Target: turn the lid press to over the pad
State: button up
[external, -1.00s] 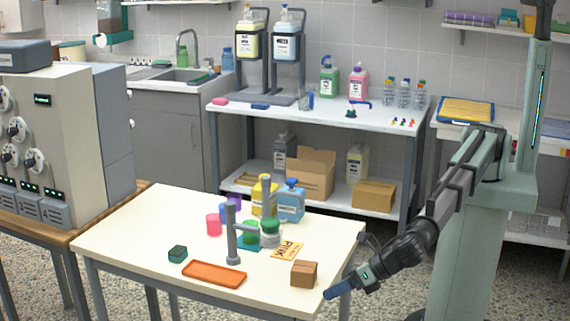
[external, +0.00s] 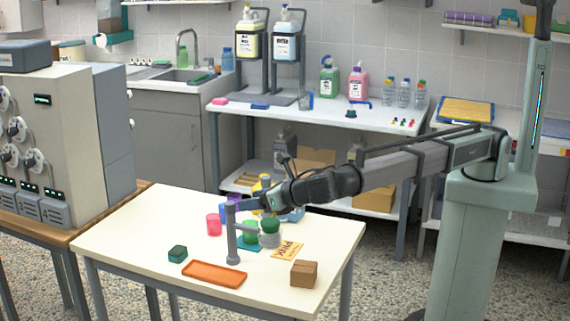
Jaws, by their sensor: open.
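The lid press has a grey upright post (external: 233,240) on the white table. A short grey arm runs right from the post to a grey round head with a green dome-shaped top (external: 270,227). The teal pad (external: 241,245) lies beside the post with a green cup-like thing (external: 250,230) on it. The head appears to the right of the pad, not centred over it. My gripper (external: 243,204) is open, near the top of the post and above the press arm. I cannot tell whether it touches the post.
A pink cup (external: 214,225), a dark green block (external: 178,253), an orange tray (external: 214,274), a yellow printed card (external: 287,249) and a brown box (external: 304,273) lie around the press. Bottles behind it are partly hidden by my arm. The table's front left is clear.

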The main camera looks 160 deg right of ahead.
aim_at(233, 204)
jog(key=x, duration=0.8)
jog(key=shift+d+f, duration=0.15)
jog(key=shift+d, duration=0.2)
grip_shut()
